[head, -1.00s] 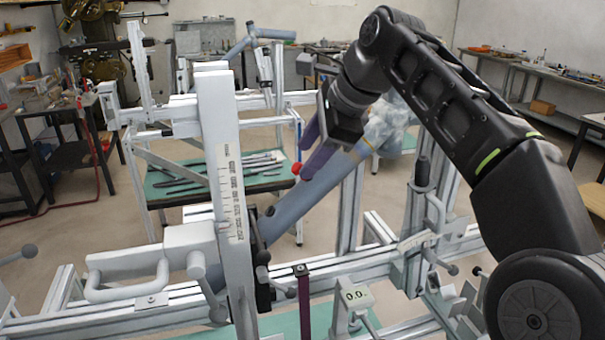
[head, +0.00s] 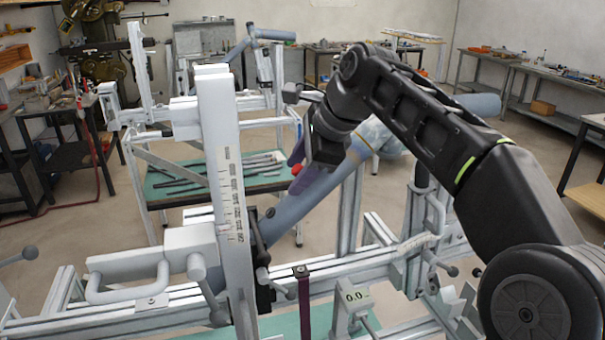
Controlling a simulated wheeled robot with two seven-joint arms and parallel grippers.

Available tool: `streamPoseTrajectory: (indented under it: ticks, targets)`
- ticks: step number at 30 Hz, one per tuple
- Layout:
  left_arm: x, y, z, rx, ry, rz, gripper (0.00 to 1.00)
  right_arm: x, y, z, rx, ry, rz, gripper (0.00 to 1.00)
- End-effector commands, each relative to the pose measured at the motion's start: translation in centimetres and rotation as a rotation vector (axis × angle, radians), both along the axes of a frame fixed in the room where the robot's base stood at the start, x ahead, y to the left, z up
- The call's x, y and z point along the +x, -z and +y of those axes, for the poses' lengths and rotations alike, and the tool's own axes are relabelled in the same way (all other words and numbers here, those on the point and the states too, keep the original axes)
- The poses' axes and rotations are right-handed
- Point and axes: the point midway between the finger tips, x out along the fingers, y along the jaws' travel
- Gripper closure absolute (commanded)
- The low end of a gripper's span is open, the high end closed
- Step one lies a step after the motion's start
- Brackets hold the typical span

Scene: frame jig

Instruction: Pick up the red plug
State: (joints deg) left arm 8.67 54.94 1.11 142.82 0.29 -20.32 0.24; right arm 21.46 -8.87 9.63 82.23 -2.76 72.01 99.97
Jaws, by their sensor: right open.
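My right gripper (head: 295,177) has purple fingers and is open, pointing down and to the left. It is at the slanted blue-grey tube (head: 283,215), in front of part of it. I cannot tell whether the fingers touch the tube or reach around the plug. My left gripper is not in view.
A white upright post with a scale (head: 226,170) stands left of the gripper. Aluminium jig rails (head: 330,284) run below, with a small 0.0 readout (head: 356,296). Behind is a green-topped table (head: 170,198) with dark rods. Workbenches line the walls.

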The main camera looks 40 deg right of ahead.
Motion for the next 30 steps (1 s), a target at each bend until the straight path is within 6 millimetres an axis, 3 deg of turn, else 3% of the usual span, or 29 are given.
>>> streamPoseTrajectory:
  ticks: [2, 18, 30]
  targets:
    - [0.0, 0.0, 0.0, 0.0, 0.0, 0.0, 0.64, -0.01, -0.02, 0.0, 0.0, 0.0, 0.0, 0.54]
    - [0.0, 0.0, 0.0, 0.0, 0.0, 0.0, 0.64, -0.01, -0.02, 0.0, 0.0, 0.0, 0.0, 0.99]
    - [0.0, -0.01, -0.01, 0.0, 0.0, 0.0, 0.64, -0.01, -0.03, 0.0, 0.0, 0.0, 0.0, 1.0]
